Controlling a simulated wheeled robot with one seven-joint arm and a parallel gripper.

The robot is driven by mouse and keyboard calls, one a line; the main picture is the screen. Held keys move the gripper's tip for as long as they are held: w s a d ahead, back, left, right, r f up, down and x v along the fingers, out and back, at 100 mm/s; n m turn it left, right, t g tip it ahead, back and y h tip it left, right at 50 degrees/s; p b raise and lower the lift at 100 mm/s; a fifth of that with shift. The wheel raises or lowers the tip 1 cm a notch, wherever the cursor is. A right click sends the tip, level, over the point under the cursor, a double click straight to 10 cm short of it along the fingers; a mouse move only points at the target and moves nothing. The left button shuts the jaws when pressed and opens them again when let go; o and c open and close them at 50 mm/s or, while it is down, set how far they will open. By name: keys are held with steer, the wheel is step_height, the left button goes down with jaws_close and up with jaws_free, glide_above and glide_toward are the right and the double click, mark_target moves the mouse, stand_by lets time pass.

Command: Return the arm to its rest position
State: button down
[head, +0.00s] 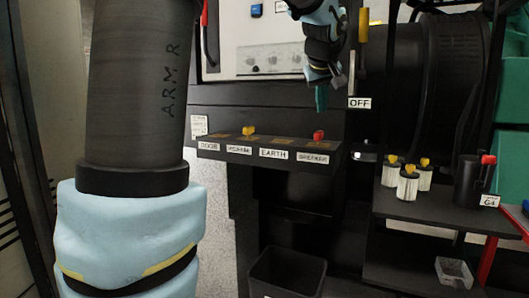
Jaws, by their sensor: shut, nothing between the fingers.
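My gripper (320,97) shows at the upper middle in the head view, pointing down, shut and empty. It hangs in front of the dark panel, above a shelf (232,149) with labels including "EARTH" and "BREAKER". The upper part of my arm's end is cut off by the top edge. A large grey and light blue link of my arm (135,90) fills the left side and hides what lies behind it.
A yellow key-like piece (248,131) and a red one (319,135) stand on the labelled shelf. An "OFF" label (360,103) is right of my gripper. Several yellow-topped white cylinders (408,184) stand on a right bench. A black bin (287,272) is below.

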steer(key=s+a+f+m+g+y, duration=0.15)
steer(key=s+a+f, duration=0.25)
steer(key=a+f, duration=0.45)
steer(key=s+a+f+g, duration=0.3)
steer(key=a+f, duration=0.2)
steer(key=f, duration=0.6)
steer(key=s+a+f+m+g, duration=0.1)
steer(key=s+a+f, duration=0.3)
steer(key=s+f, duration=0.25)
steer(key=s+a+f+g, duration=0.2)
steer(key=s+a+f, duration=0.3)
steer(key=s, duration=0.2)
step_height(320, 180, up, 13)
steer(key=p, duration=1.2)
steer(key=shift+w+d+f+t, duration=0.2)
steer(key=shift+d+t, duration=0.1)
steer(key=shift+t, duration=0.05)
